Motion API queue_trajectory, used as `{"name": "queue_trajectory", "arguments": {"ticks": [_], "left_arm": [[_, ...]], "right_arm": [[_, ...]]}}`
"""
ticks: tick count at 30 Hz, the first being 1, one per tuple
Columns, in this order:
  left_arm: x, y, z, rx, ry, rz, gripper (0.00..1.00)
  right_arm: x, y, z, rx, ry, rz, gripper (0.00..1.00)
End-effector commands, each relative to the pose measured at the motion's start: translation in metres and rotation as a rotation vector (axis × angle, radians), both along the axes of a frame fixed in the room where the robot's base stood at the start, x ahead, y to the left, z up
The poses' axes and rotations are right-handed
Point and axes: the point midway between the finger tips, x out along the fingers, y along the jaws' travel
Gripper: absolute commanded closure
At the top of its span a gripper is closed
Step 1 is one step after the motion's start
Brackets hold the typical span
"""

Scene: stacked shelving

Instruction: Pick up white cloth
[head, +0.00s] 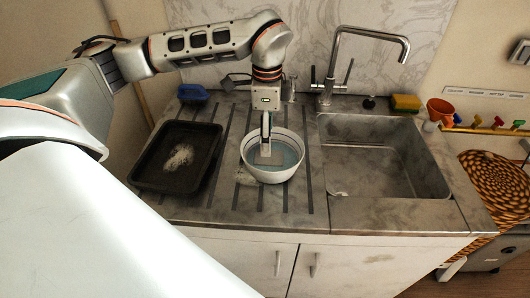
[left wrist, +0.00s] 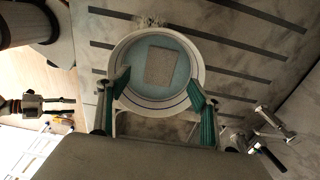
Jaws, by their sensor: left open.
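A pale, flat, square cloth-like piece (left wrist: 172,66) lies in the white bowl (left wrist: 130,45), over its light blue inside; I take it as the white cloth. In the head view the bowl (head: 247,170) stands on the grooved drainboard, left of the sink. My left gripper (head: 266,150) reaches down from above into the bowl. In the left wrist view my left gripper (left wrist: 160,88) is open, with its green fingers wide apart and the cloth between and beyond them. The gripper partly hides the cloth in the head view.
A black tray (head: 146,175) with a whitish patch lies left of the bowl. The sink basin (head: 370,160) is to the right, with a tall tap (head: 335,60) behind. A blue item (head: 192,93) is at the back left; a yellow-green sponge (head: 405,102) and orange pot (head: 440,111) are at right.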

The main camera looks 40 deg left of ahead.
Motion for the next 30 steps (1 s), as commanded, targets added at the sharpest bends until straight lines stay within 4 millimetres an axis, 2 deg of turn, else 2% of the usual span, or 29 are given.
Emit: {"name": "queue_trajectory", "arguments": {"ticks": [11,18,22,28,29,30], "left_arm": [[0.002,-0.002,-0.036,0.001,0.003,0.000,0.35],[0.005,-0.004,-0.069,-0.001,0.003,-0.001,0.35],[0.005,-0.003,-0.077,-0.001,0.001,0.000,0.35],[0.005,-0.003,-0.077,0.000,0.000,0.000,0.35],[0.005,-0.003,-0.077,0.000,0.000,0.000,0.41],[0.005,-0.003,-0.077,0.000,0.000,0.000,0.51]], "right_arm": [[-0.002,-0.003,0.002,-0.007,0.007,0.001,0.60],[-0.006,-0.014,-0.001,-0.021,0.026,-0.015,0.60],[-0.006,-0.016,-0.002,-0.024,0.029,-0.021,0.60],[-0.006,-0.014,-0.002,-0.019,0.029,-0.020,0.60],[-0.006,-0.013,-0.002,-0.019,0.029,-0.020,0.60],[-0.006,-0.013,-0.002,-0.019,0.030,-0.019,0.60]]}}
